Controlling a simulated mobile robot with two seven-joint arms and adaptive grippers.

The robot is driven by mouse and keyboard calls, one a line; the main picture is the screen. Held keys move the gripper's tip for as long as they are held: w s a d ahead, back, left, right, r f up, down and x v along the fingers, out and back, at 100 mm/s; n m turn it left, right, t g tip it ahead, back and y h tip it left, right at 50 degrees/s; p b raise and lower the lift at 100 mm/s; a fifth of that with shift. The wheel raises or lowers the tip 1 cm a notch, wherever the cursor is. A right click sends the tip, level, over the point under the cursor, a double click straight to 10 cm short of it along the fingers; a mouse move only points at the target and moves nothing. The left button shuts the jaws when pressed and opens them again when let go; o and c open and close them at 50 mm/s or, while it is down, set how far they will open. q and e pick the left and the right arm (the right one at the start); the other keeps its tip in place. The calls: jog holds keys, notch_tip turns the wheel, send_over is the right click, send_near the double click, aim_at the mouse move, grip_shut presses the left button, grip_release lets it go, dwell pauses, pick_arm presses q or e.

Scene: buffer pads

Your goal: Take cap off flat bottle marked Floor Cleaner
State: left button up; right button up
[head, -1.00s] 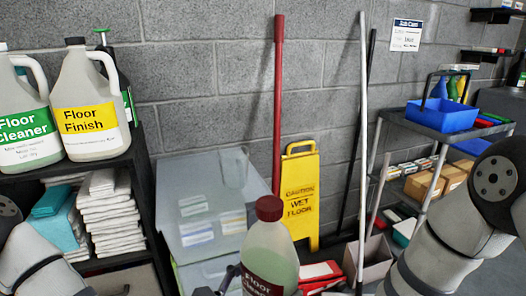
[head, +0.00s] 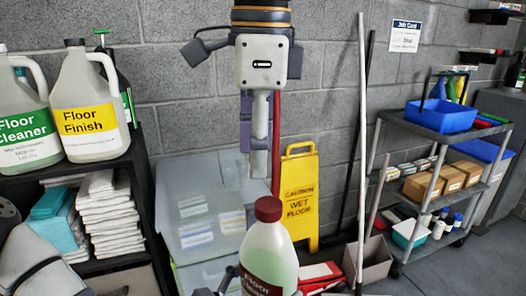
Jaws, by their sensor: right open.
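A clear bottle (head: 267,249) with pale green liquid, a dark red label reading "Floor Cleaner" and a dark red cap (head: 268,209) is at the bottom centre; its base is cut off. The cap is on its neck. My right gripper (head: 258,165) hangs from the top, fingers pointing down, above and slightly left of the cap, apart from it. It is seen edge-on, open and empty. Dark parts of my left gripper (head: 228,279) show against the bottle's lower left side; the frame's edge cuts off the fingers, so their grip is not clear.
A jug with a green Floor Cleaner label (head: 24,140) and a Floor Finish jug (head: 92,118) stand on the left shelf. A clear bin (head: 180,190), a yellow wet floor sign (head: 300,195) and poles stand behind the bottle. A cart (head: 445,130) is at right.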

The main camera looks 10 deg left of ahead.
aim_at(262, 202)
jog(key=shift+s+d+r+m, duration=0.3)
jog(key=shift+s+r+m, duration=0.1)
jog(key=shift+s+r, duration=0.35)
jog(key=shift+s+d+g, duration=0.15)
jog(key=shift+s+g, duration=0.1)
jog(key=shift+g, duration=0.05)
notch_tip(262, 202, down, 8)
jog(key=shift+r, duration=0.2)
